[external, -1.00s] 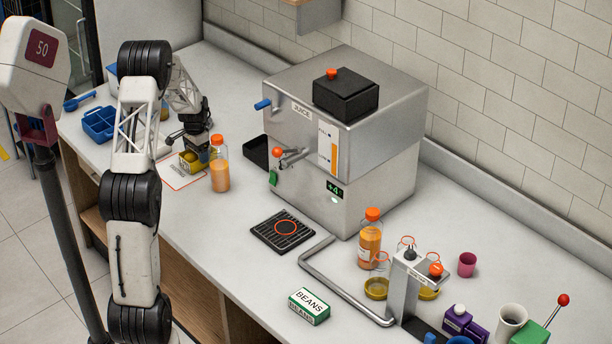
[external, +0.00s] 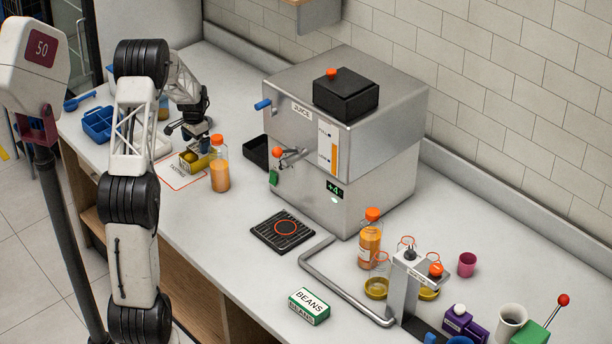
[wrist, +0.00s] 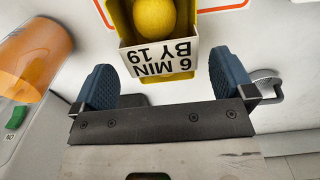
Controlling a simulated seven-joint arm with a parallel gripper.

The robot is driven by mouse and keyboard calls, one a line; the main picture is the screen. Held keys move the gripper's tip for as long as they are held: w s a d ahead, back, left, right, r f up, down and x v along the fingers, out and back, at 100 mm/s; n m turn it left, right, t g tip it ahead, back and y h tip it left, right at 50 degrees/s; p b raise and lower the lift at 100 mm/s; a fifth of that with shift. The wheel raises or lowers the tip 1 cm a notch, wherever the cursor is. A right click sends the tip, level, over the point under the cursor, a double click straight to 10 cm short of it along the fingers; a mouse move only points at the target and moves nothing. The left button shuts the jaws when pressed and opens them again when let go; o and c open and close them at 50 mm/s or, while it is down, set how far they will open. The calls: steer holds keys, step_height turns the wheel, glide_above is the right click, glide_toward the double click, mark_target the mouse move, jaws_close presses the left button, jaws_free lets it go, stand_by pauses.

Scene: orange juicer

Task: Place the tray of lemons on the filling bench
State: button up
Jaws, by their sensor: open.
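The tray of lemons (external: 191,160) is a small yellow tray on the bench, at the edge of a red-outlined white patch (external: 178,180). In the wrist view the tray (wrist: 128,26) shows a yellow lemon (wrist: 154,17) and a white label reading "6 MIN BY 19" (wrist: 160,60), upside down. I see nothing held between the fingers.
An orange juice bottle (external: 220,168) stands close to the right of the tray; it also shows in the wrist view (wrist: 32,62). The steel juicer (external: 370,165) and a black bin (external: 257,152) are farther right. A blue caddy (external: 99,125) is at the left.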

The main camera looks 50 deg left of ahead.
mark_target(197, 148)
step_height(197, 148, up, 8)
stand_by(0.4)
steer(key=shift+f, duration=0.1)
stand_by(0.6)
